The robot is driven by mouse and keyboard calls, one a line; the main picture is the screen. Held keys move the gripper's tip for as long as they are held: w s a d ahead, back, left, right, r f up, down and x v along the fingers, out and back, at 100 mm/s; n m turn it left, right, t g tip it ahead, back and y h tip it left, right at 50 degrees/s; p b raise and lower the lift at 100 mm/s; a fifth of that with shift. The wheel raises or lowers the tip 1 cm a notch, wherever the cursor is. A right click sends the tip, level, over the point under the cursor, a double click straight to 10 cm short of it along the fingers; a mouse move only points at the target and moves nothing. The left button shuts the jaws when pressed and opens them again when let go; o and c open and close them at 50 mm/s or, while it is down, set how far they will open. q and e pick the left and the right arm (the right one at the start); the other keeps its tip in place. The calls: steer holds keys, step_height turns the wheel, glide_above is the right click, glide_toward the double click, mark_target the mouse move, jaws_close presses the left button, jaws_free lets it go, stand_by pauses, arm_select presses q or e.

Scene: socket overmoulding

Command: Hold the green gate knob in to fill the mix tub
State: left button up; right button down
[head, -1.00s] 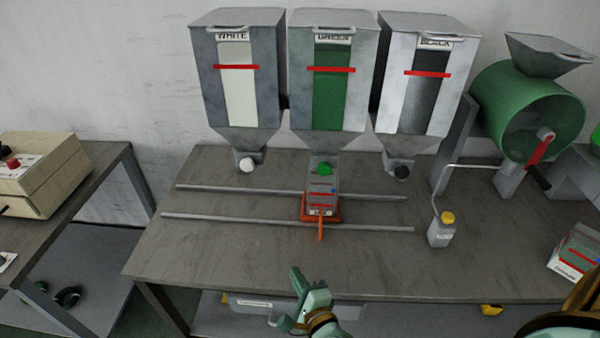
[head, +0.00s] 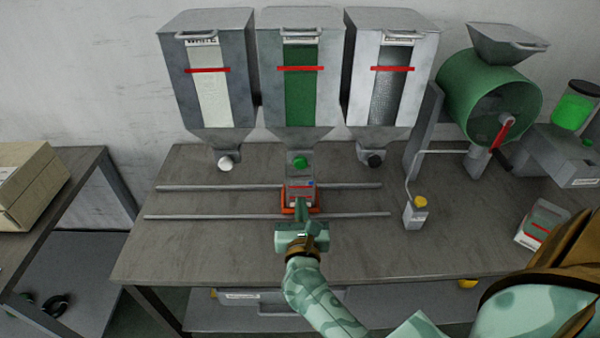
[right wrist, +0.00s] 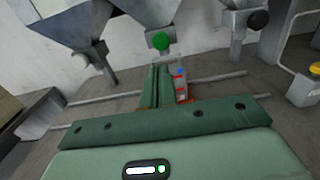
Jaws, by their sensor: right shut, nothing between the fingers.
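The green gate knob (head: 300,162) sticks out at the foot of the green hopper (head: 301,85); it also shows in the right wrist view (right wrist: 161,41). The mix tub (head: 300,188), clear with red lines and a blue mark, sits on an orange carriage (head: 287,209) right below that knob. My right gripper (head: 301,204) is shut and empty, in front of the tub and short of the knob. In the right wrist view its fingers (right wrist: 157,72) point toward the knob, hiding part of the tub. The tub's fill is not clear. My left gripper is not in view.
The white hopper (head: 209,80) with a white knob (head: 226,163) and the black hopper (head: 391,80) with a black knob (head: 375,161) flank the green one. Two rails (head: 220,187) cross the bench.

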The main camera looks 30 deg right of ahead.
mark_target(300, 163)
steer(key=x, duration=1.1)
steer(key=shift+w+d, duration=0.15)
steer(key=shift+w, duration=0.1)
steer(key=shift+w, duration=0.1)
steer(key=shift+b+x, duration=0.4)
steer(key=shift+x, duration=0.45)
steer(key=shift+r, duration=0.1)
steer(key=shift+d+r, duration=0.1)
steer(key=shift+r, duration=0.15)
stand_by(5.3)
